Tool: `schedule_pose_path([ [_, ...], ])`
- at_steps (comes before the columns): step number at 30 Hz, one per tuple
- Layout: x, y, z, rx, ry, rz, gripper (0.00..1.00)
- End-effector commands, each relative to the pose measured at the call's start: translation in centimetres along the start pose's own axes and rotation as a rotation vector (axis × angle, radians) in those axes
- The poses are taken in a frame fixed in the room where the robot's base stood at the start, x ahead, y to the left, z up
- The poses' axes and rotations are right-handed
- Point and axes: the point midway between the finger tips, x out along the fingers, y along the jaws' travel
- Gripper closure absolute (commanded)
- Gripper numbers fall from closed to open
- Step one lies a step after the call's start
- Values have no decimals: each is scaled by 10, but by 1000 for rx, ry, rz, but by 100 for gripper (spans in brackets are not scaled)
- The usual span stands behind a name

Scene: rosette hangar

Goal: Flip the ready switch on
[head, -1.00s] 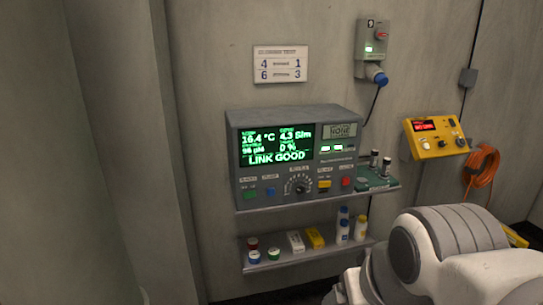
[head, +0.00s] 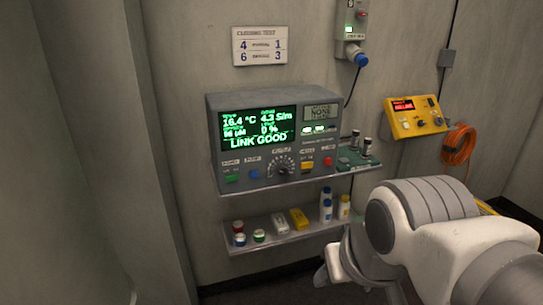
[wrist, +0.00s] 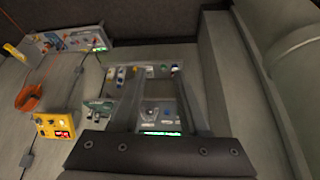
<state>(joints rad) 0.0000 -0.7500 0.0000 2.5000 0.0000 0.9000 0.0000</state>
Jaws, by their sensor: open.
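A grey console (head: 213,135) stands on the upper wall shelf; its green screen reads LINK GOOD. Its front has a green button (head: 231,178), a blue button (head: 255,174), a dial (head: 281,165), a yellow switch (head: 307,166) and a red button (head: 328,161). The small labels are too blurred to read, so I cannot tell which control is the ready switch. In the wrist view, my gripper (wrist: 157,85) is open and empty, its two fingers apart before the console (wrist: 160,112), which appears upside down. In the head view my arm is at lower right, short of the console.
A lower shelf (head: 262,244) holds several jars, boxes and bottles. A green rack (head: 352,160) with vials is right of the console. A yellow wall box (head: 415,118), an orange cable coil (head: 458,144) and a wall switch box (head: 351,22) are farther right.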

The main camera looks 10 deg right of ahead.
Motion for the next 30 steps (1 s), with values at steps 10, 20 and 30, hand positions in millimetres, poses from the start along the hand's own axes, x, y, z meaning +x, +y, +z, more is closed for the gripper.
schedule_pose_path([
  [10, 0, 0, 0, 0, 0, 0, 100],
  [20, 0, 0, 0, 0, 0, 0, 100],
  [30, 0, 0, 0, 0, 0, 0, 100],
])
